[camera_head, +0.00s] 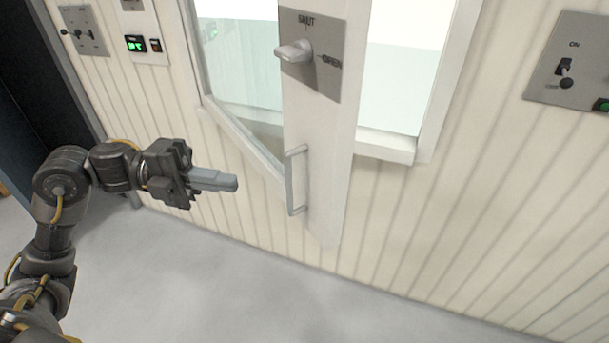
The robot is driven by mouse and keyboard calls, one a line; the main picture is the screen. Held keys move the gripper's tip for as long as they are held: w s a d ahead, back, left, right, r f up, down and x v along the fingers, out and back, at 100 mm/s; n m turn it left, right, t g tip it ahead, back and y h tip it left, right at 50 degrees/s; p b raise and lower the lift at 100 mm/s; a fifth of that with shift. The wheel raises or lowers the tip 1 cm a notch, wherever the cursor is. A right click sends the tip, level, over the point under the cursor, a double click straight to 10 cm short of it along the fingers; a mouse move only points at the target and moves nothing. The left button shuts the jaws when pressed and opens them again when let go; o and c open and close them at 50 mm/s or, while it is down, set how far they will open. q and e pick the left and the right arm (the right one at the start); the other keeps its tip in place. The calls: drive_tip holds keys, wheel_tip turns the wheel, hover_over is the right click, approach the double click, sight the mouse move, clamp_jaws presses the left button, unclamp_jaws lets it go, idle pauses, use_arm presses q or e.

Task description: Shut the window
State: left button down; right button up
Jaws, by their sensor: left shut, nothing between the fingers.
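The window sash (335,150) stands ajar, swung out from its white frame (385,145) into the room, with a gap on its right side. A grey plate on its stile, marked SHUT at the top and OPEN at the right, carries a light knob (294,50) lying roughly level, in line with the OPEN mark. A grey bar handle (290,180) sits upright lower on the stile. My left gripper (228,182) is shut and empty, left of the handle and apart from it, its fingers pointing right. My right gripper is out of view.
A switch panel (545,70) marked ON is on the wall at the right. Smaller panels (84,30) and a green-lit display (136,44) are at the upper left. A dark opening (40,90) is at the far left. The grey floor (200,280) below is clear.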

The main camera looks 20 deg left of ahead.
use_arm(q)
drive_tip(key=p, duration=0.5)
approach(332, 183)
drive_tip(key=s+d, duration=0.3)
drive_tip(key=w+d, duration=0.1)
drive_tip(key=w+d+p, duration=0.1)
drive_tip(key=w+d, duration=0.1)
drive_tip(key=shift+w+r, duration=0.1)
drive_tip(key=shift+w, duration=0.1)
